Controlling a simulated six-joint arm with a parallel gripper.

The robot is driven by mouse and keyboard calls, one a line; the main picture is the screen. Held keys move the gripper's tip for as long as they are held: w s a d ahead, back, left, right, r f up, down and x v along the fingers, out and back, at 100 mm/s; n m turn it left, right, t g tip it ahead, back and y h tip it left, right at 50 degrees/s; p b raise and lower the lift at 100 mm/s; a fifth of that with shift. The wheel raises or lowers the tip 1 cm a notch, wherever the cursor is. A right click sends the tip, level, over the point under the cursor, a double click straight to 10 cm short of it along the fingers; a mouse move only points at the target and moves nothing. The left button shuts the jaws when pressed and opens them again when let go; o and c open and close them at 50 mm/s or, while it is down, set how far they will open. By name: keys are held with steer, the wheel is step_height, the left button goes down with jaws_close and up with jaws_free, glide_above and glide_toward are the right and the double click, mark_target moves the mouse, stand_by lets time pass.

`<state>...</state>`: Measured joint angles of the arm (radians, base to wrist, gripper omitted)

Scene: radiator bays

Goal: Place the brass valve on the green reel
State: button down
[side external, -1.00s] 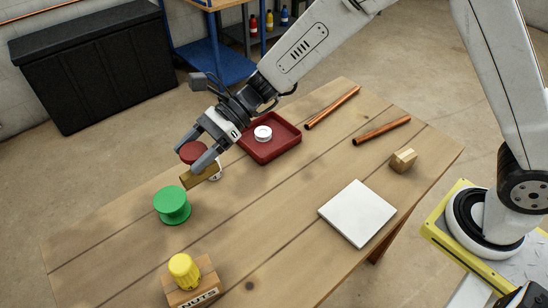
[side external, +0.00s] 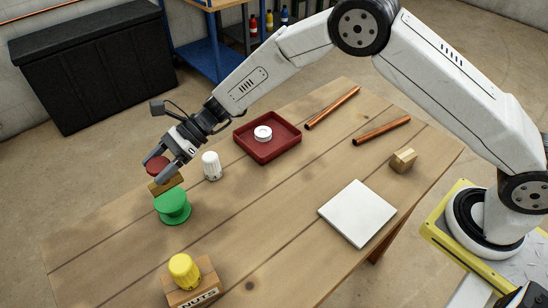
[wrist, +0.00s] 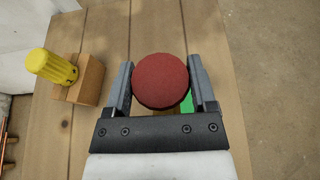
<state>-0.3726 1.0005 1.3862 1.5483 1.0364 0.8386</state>
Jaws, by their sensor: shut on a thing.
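The brass valve has a brass body (side external: 167,184) and a round red handwheel (side external: 156,164). My gripper (side external: 161,172) is shut on it and holds it upright at the left of the table. In the wrist view the red handwheel (wrist: 160,81) sits between the two fingers (wrist: 160,92) and hides most of the brass body. The green reel (side external: 173,207) stands on the table with the valve just above its far edge in the side view. A bit of green reel (wrist: 187,104) shows beside the right finger. I cannot tell whether the valve touches the reel.
A white ribbed knob (side external: 211,166) stands right of the reel. A red tray (side external: 285,149) holds a white ring (side external: 263,133). A yellow-topped wooden NUTS block (side external: 190,285) is at the front. Copper pipes (side external: 332,108), a white tile (side external: 357,213) and a small brass-coloured block (side external: 403,160) lie right.

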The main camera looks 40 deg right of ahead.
steer(key=shift+w+a+f, duration=0.2)
steer(key=shift+w+f, duration=0.05)
steer(key=shift+f, duration=0.05)
steer(key=shift+f, duration=0.1)
steer(key=shift+w+a+f, duration=0.1)
steer(key=shift+w+f, duration=0.15)
steer(key=shift+f, duration=1.45)
steer(key=shift+f, duration=0.15)
jaws_free()
